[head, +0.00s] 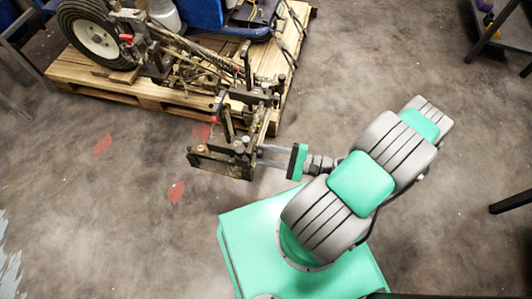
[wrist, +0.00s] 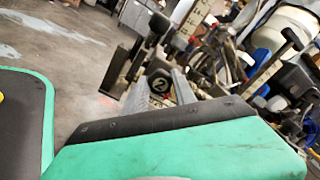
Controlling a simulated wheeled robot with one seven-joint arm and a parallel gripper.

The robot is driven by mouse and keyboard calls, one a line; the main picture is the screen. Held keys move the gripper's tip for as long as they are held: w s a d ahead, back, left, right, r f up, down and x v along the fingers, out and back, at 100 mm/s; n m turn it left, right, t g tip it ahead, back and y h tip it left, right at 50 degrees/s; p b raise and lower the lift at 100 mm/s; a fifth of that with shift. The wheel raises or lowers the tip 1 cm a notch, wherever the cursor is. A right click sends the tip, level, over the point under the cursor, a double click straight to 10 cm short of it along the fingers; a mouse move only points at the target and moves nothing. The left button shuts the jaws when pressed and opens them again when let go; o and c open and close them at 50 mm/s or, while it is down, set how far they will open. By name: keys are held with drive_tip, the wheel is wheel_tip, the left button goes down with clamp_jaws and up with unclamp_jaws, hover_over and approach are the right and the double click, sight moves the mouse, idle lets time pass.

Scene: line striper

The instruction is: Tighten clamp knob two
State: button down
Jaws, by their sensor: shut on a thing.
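Clamp knob two (wrist: 159,84) is a dark round knob with a white ringed "2" on its face, in the middle of the wrist view. My gripper (wrist: 160,88) is shut on it, one pale finger on each side. In the head view my gripper (head: 262,154) reaches left from the green arm to the near end of the striper's dark metal clamp frame (head: 215,161). The knob is small there and hard to tell apart from the frame and fingers. How tight it is cannot be seen.
The line striper's wheel (head: 92,34) and frame rest on a wooden pallet (head: 150,92) at the upper left. Other black knobs and bars (wrist: 178,42) stand close around my fingers. The concrete floor (head: 120,210) is mostly clear at the left.

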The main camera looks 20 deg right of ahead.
idle(0.4)
drive_tip(key=c, duration=1)
unclamp_jaws()
drive_tip(key=shift+c, duration=0.2)
drive_tip(key=v, duration=0.8)
drive_tip(key=shift+p, duration=0.45)
drive_tip(key=shift+a, duration=0.1)
